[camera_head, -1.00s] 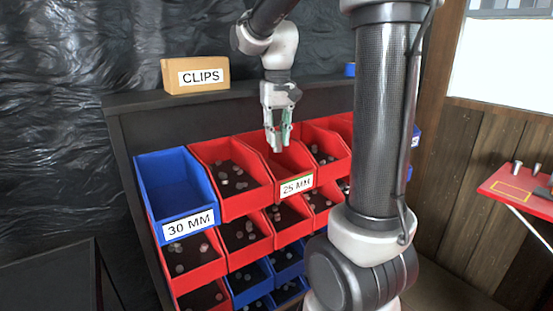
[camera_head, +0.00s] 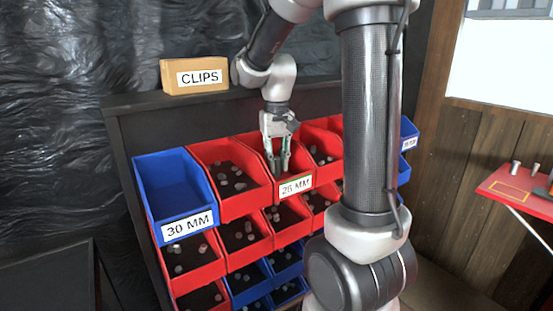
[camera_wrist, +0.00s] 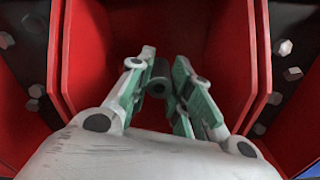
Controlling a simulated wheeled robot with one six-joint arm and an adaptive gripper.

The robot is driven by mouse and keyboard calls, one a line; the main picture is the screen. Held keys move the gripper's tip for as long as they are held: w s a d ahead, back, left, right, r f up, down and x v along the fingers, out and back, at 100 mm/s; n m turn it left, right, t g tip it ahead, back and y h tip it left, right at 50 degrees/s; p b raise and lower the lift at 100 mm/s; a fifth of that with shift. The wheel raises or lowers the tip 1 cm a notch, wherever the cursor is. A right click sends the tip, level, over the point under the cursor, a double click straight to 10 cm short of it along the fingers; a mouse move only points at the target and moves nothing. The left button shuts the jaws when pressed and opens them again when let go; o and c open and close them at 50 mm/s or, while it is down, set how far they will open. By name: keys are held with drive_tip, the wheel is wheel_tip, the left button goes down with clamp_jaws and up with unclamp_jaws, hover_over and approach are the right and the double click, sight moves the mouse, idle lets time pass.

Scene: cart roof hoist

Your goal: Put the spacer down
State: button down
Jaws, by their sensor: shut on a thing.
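My gripper (camera_head: 279,168) points down into the red bin labelled 25 MM (camera_head: 296,186) in the head view, with its fingertips inside the bin near its front wall. In the wrist view my gripper (camera_wrist: 160,72) is shut on a small dark grey round spacer (camera_wrist: 158,88) with a hole in its end. The spacer is between the fingertips, and red bin walls (camera_wrist: 95,60) rise on both sides. The bin floor near it looks bare. I cannot tell whether the spacer touches the bin. In the head view the fingers hide the spacer.
Red bins with loose spacers (camera_head: 230,180) stand on both sides. An empty blue bin labelled 30 MM (camera_head: 172,192) is at the left. A CLIPS box (camera_head: 195,75) sits on the rack top (camera_head: 130,103). A red table (camera_head: 520,192) is at the far right.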

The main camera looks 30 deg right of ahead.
sight(277, 158)
drive_tip(key=shift+f, duration=0.3)
drive_tip(key=c, duration=1.3)
unclamp_jaws()
drive_tip(key=shift+r, duration=0.1)
wheel_tip(277, 158, up, 13)
drive_tip(key=s+a+f+n+t, duration=0.1)
drive_tip(key=s+f+t, duration=0.1)
drive_tip(key=s, duration=0.7)
drive_tip(key=s+a+f+n+t, duration=0.1)
drive_tip(key=s+a+f+t, duration=0.1)
drive_tip(key=s, duration=0.7)
drive_tip(key=shift+f+n, duration=0.4)
drive_tip(key=shift+f, duration=0.5)
